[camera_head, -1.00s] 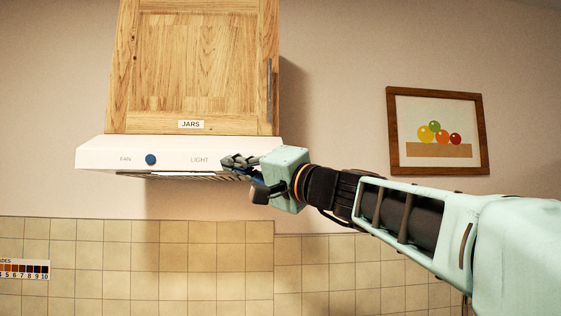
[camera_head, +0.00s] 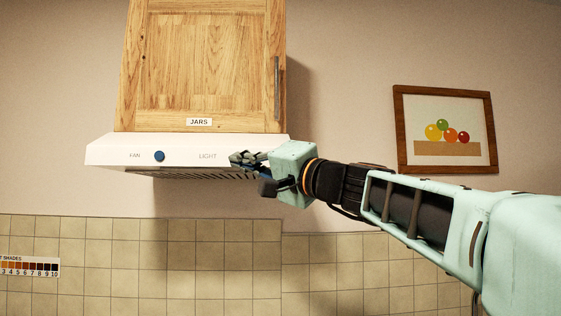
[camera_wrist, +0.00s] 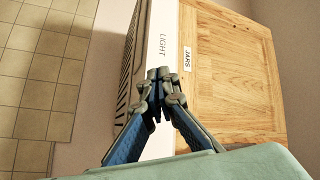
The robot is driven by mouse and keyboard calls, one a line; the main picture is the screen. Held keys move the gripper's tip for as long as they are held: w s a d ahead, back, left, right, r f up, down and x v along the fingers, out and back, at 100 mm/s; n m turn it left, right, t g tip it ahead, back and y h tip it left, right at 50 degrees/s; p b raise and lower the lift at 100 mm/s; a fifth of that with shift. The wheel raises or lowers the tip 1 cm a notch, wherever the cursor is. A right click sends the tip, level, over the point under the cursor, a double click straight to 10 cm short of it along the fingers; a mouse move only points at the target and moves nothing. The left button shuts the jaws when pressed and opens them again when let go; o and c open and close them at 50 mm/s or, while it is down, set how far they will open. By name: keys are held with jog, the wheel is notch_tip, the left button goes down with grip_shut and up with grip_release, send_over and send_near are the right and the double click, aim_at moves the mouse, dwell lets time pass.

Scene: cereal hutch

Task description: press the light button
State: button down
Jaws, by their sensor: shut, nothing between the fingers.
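The white range hood (camera_head: 110,152) is under a wooden cabinet, with the printed word LIGHT (camera_head: 207,156) on its front. The light button itself is hidden behind my fingertips. My gripper (camera_head: 236,159) is shut and empty, its tips at the hood front just right of LIGHT. In the wrist view, my gripper's closed tips (camera_wrist: 158,76) overlap the hood front (camera_wrist: 155,55) below LIGHT (camera_wrist: 162,46); I cannot tell whether they touch the button. The underside of the hood looks dark.
A blue round FAN control (camera_head: 159,156) is on the hood's left part. The cabinet (camera_head: 200,60), labelled JARS, stands above. A framed fruit picture (camera_head: 446,128) hangs at right. Tiled wall (camera_head: 150,255) lies below, with free space under the hood.

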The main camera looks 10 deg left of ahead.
jog(key=s+d+b, duration=0.1)
jog(key=s+b, duration=0.3)
jog(key=s, duration=0.2)
jog(key=shift+d, duration=0.2)
jog(key=shift+w, duration=0.2)
dwell(0.3)
